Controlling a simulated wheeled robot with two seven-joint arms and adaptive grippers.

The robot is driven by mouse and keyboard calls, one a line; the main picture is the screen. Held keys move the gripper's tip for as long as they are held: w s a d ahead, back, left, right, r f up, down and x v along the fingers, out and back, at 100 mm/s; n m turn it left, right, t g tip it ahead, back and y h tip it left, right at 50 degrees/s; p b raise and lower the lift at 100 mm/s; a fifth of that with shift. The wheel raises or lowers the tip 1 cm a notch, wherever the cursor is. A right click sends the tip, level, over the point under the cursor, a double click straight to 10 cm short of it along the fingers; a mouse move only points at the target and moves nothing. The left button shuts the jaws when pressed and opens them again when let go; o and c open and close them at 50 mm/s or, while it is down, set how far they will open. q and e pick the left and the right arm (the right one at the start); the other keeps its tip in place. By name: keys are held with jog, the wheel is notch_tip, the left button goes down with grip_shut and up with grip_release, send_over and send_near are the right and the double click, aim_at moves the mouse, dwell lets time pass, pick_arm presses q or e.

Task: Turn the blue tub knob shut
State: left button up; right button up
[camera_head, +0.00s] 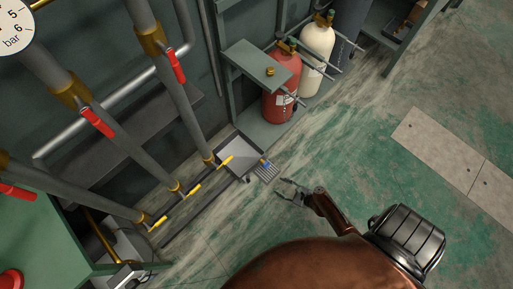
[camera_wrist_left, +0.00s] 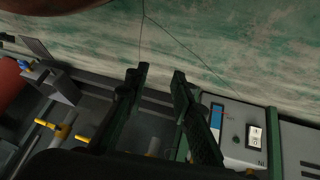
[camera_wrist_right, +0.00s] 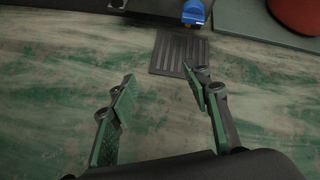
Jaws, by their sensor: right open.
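The blue tub knob (camera_head: 266,164) sits small at the right corner of the grey square tub (camera_head: 240,158) in the head view. A small blue spot (camera_wrist_left: 24,64) beside the tub shows there at left.
A dark ribbed grate (camera_wrist_right: 180,52) lies on the floor before the knob. A red cylinder (camera_head: 281,95) and a cream cylinder (camera_head: 316,62) stand behind. Pipes with red-handled valves (camera_head: 177,67) line the left. A switch box (camera_wrist_left: 242,133) is near my left gripper. Open floor lies right.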

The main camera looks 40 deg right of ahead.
aim_at(267, 165)
jog(key=w+m+t+b, duration=0.1)
jog(key=w+b, duration=0.1)
jog(key=w, duration=0.2)
jog(key=w+d+m+t+b, duration=0.1)
jog(key=w+m+b, duration=0.1)
jog(key=w, duration=0.3)
jog(key=w+d+m+b, duration=0.1)
jog(key=w+m+b, duration=0.1)
jog(key=w, duration=0.2)
jog(key=shift+w+d+f+t+h, duration=0.2)
jog(key=shift+t+h, duration=0.1)
jog(key=shift+t, duration=0.1)
jog(key=shift+b+x, duration=0.35)
jog(key=shift+x, duration=0.45)
pick_arm(q)
jog(key=t, duration=0.1)
jog(key=w+t, duration=0.1)
jog(key=t, duration=0.1)
jog(key=shift+w+d+f+h, duration=0.3)
jog(key=shift+f+h, duration=0.1)
pick_arm(e)
jog(key=shift+r, duration=0.2)
jog(key=shift+c, duration=0.4)
